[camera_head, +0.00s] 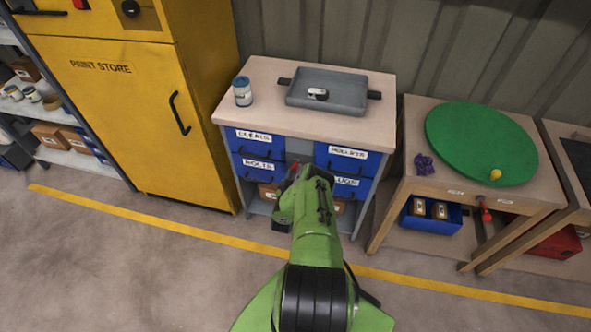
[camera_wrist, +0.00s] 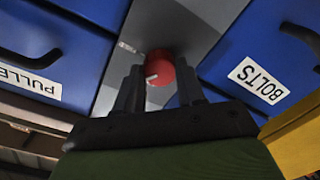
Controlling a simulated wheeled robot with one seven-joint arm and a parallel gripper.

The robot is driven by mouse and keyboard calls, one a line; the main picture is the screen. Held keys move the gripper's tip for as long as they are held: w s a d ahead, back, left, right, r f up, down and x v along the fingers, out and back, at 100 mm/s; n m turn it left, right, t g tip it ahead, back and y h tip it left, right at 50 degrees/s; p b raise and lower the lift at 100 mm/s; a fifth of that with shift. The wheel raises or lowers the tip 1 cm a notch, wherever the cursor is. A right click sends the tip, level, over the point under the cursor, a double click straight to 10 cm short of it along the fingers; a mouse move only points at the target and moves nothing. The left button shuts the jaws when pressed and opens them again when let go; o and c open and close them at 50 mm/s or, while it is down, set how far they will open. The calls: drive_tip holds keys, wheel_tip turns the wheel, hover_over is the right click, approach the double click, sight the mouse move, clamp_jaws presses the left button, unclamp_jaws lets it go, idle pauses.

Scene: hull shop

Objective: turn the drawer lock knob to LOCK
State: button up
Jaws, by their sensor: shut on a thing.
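The drawer lock knob (camera_wrist: 160,62) is red and round with a short white mark. It sits on the grey strip (camera_wrist: 185,25) between the blue drawers of the cabinet. In the wrist view the white mark is on the knob's lower left part. My gripper (camera_wrist: 160,84) is shut on the knob, with one dark finger on each side of it. No LOCK lettering is readable in either view. In the head view my gripper (camera_head: 298,172) is at the cabinet front, and my green arm hides most of the knob.
Blue drawers labelled CLEATS and BOLTS (camera_head: 258,166) are left of the strip. More blue drawers (camera_head: 347,158) are on its right. The cabinet top (camera_head: 265,84) carries a grey tray (camera_head: 340,92) and a blue-and-white can (camera_head: 242,91). A yellow paint store (camera_head: 130,110) stands close on the left.

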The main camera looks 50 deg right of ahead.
drive_tip(key=shift+w+n+g+p, duration=0.1)
drive_tip(key=shift+n+g+p, duration=0.2)
drive_tip(key=shift+n+p, duration=2.4)
drive_tip(key=shift+n+b, duration=0.8)
drive_tip(key=shift+n, duration=0.2)
drive_tip(key=o, duration=1)
drive_tip(key=shift+o, duration=0.2)
drive_tip(key=shift+f, duration=0.1)
